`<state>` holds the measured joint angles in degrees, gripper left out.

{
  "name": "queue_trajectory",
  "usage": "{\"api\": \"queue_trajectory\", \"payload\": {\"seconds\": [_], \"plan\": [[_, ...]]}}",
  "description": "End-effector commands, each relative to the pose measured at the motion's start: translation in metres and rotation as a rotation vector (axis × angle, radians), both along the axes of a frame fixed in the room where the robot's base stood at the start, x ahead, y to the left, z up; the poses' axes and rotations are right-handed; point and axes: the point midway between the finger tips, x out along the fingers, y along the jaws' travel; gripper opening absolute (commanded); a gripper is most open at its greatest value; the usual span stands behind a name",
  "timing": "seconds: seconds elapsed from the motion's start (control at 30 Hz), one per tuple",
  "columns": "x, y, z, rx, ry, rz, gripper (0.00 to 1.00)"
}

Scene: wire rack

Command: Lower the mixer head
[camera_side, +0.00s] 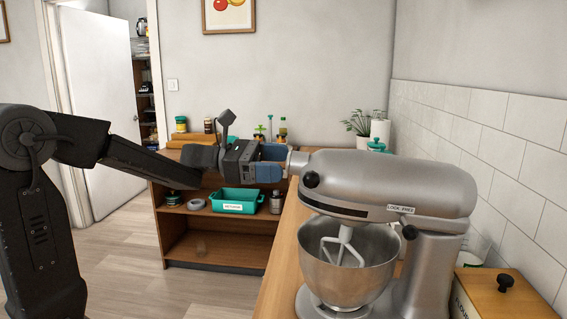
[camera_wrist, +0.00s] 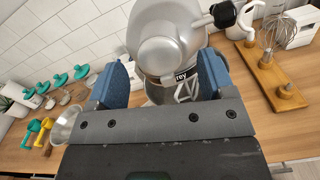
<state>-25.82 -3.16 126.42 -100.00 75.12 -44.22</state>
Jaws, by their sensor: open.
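The silver stand mixer's head (camera_side: 395,180) looks close to level in the side view, with a white beater (camera_side: 343,247) hanging into the steel bowl (camera_side: 345,275). A dark knob (camera_side: 410,232) sits on its side near a small label. My gripper (camera_side: 274,163) is at the front of the head, at the height of its nose, with blue fingers. In the wrist view the open fingers (camera_wrist: 164,82) stand either side of the rounded silver head (camera_wrist: 165,45). I cannot tell whether they touch it.
The mixer stands on a wooden counter (camera_side: 283,270) by a tiled wall. A wooden box (camera_side: 495,290) is close at right. The wrist view shows a whisk (camera_wrist: 272,38) on a wooden board at right and colourful utensils at left. A shelf unit with a teal bin (camera_side: 237,201) stands behind.

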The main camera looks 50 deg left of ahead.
Motion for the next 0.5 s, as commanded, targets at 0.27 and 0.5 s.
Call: {"api": "queue_trajectory", "payload": {"seconds": [0.27, 0.5], "plan": [[0.0125, -0.0132, -0.0001, -0.001, 0.001, 0.0, 0.76], [0.0127, -0.0132, -0.0001, -0.001, 0.001, 0.001, 0.76]]}}
